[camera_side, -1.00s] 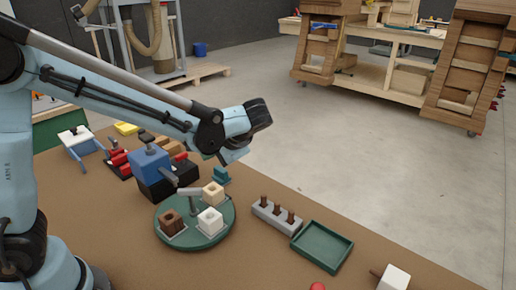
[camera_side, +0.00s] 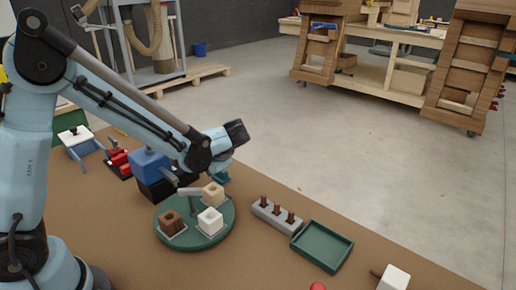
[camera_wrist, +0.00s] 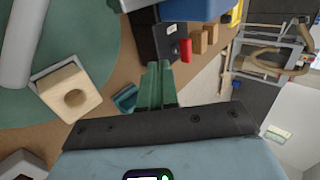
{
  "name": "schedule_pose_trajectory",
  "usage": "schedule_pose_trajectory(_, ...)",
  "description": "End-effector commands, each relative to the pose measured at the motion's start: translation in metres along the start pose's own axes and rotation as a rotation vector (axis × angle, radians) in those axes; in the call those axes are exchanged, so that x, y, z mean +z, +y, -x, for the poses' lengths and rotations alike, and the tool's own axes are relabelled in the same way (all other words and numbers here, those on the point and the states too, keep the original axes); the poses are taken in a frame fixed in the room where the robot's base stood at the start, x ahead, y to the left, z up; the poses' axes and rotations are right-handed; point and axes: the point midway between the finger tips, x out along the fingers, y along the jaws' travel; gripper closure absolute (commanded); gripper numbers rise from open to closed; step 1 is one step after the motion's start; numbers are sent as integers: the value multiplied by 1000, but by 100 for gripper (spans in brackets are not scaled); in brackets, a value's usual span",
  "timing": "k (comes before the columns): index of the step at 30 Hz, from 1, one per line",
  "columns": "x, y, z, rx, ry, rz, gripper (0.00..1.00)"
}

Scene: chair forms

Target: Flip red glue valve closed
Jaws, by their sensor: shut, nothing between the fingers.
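A blue box on a black base (camera_side: 152,175) stands behind the green turntable, with a grey spout toward it. The blue body (camera_wrist: 195,8) and black base (camera_wrist: 150,35) show at the top of the wrist view. A small red handle (camera_wrist: 186,50), apparently the glue valve, stands beside the black base, upright in that picture. My gripper (camera_wrist: 158,68) is shut and empty, its green fingers together just below-left of the red handle and apart from it. In the side view my arm hides the handle and my fingers.
The green turntable (camera_side: 215,237) carries a brown, a white and a cream block (camera_wrist: 70,93). A grey peg rack (camera_side: 272,216) and green tray (camera_side: 322,247) are at right. Red clamps (camera_side: 117,160) are at back left.

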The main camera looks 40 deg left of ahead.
Motion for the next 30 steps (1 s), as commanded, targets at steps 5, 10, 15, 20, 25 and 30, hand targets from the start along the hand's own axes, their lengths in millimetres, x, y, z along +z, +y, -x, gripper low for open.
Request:
schedule_pose_trajectory(5,0,-8,-30,-1,-3,3,100)
schedule_pose_trajectory(10,0,-22,-44,0,-1,1,100)
schedule_pose_trajectory(15,0,-27,-50,-1,-1,-1,100)
schedule_pose_trajectory(20,0,-28,-50,-1,0,-1,100)
schedule_pose_trajectory(25,0,-27,-50,-1,1,-2,100)
schedule_pose_trajectory(30,1,-28,-50,-1,16,-16,100)
